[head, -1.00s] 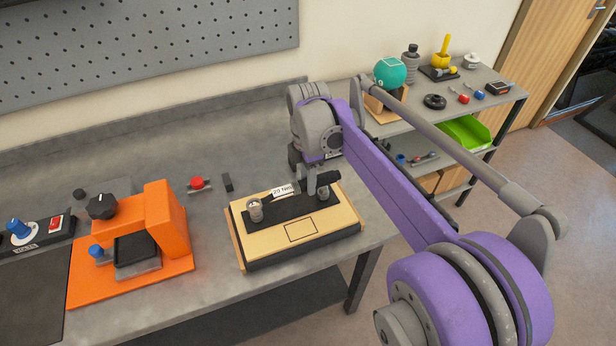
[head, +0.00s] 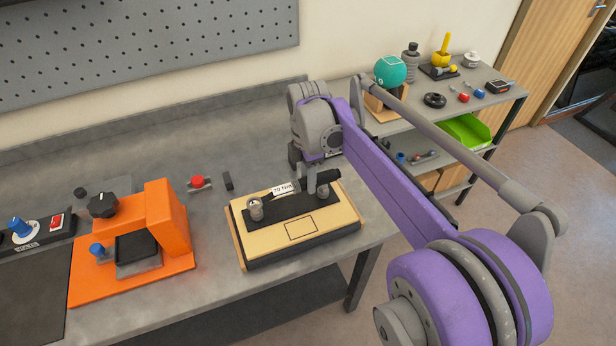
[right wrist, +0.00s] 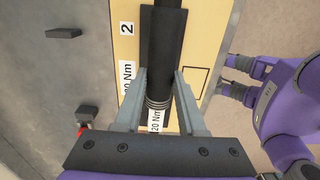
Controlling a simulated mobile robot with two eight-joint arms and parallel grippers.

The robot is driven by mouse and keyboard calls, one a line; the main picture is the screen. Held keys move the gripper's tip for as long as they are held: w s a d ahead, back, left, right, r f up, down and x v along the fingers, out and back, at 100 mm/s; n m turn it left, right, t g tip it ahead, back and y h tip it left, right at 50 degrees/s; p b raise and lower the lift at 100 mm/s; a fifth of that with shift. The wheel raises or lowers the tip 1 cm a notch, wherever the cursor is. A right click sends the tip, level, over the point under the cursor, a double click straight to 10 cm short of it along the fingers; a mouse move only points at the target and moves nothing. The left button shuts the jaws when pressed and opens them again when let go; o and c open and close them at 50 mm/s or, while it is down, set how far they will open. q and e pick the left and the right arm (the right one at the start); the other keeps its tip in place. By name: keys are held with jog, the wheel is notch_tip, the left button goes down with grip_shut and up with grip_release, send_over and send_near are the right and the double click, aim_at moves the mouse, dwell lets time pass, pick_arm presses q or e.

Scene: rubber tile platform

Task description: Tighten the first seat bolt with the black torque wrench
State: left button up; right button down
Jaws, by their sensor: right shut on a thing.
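The black torque wrench (head: 326,178) is at the wooden board (head: 345,219), over its black plate, with a white Nm label showing towards the left. My right gripper (head: 312,180) is shut on the wrench. In the right wrist view its fingers (right wrist: 159,100) stand on either side of the dark shaft (right wrist: 161,60), beside a silver ringed part and a 20 Nm label. In the head view two round metal posts stand near the plate's ends. I cannot tell which part is the first seat bolt. My left gripper is not seen in the head view.
An orange fixture (head: 163,223) with a black knob stands left of the board. A small red-topped part (head: 199,183) and a dark block (head: 228,180) lie behind, between them. A shelf (head: 460,112) with several small items stands at the right.

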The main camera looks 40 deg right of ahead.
jog(key=shift+f+b, duration=0.5)
jog(key=shift+f, duration=0.35)
jog(key=shift+r, duration=0.2)
jog(key=shift+r+p, duration=0.4)
jog(key=shift+p, duration=0.05)
dwell(1.1)
jog(key=shift+f, duration=0.6)
jog(key=shift+r, duration=0.15)
jog(key=shift+r, duration=0.45)
jog(key=shift+p, duration=0.35)
dwell(0.8)
